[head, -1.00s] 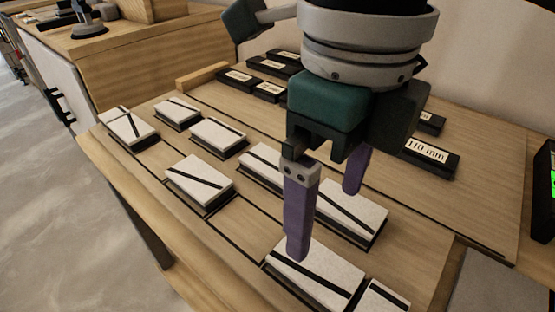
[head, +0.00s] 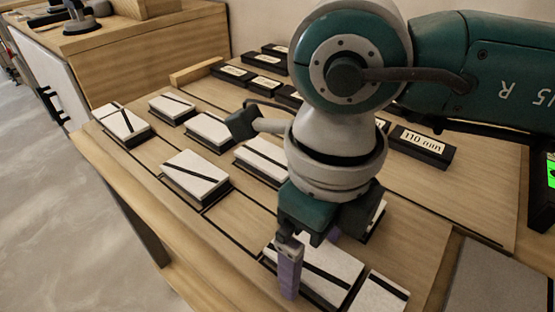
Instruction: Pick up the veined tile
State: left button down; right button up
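Several pale tiles with dark stripes lie on the wooden bench, and more than one could be called veined. The veined tile (head: 335,262) nearest my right gripper is at the front right, pale with a dark diagonal vein. My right gripper (head: 311,268) points down at this tile with its purple fingers apart. The near finger overlaps the tile's left part in the picture; the far finger is mostly hidden behind the hand. I cannot tell whether either finger touches the tile. My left gripper is not in view.
Other striped tiles include one at the far left (head: 122,122), one in the middle (head: 196,172) and one at the front right (head: 382,294). Black labelled blocks, one marked 110 mm (head: 420,146), stand behind. A grey plate (head: 500,285) lies at the right.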

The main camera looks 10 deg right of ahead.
jog(key=c, duration=1.3)
jog(key=shift+r, duration=0.15)
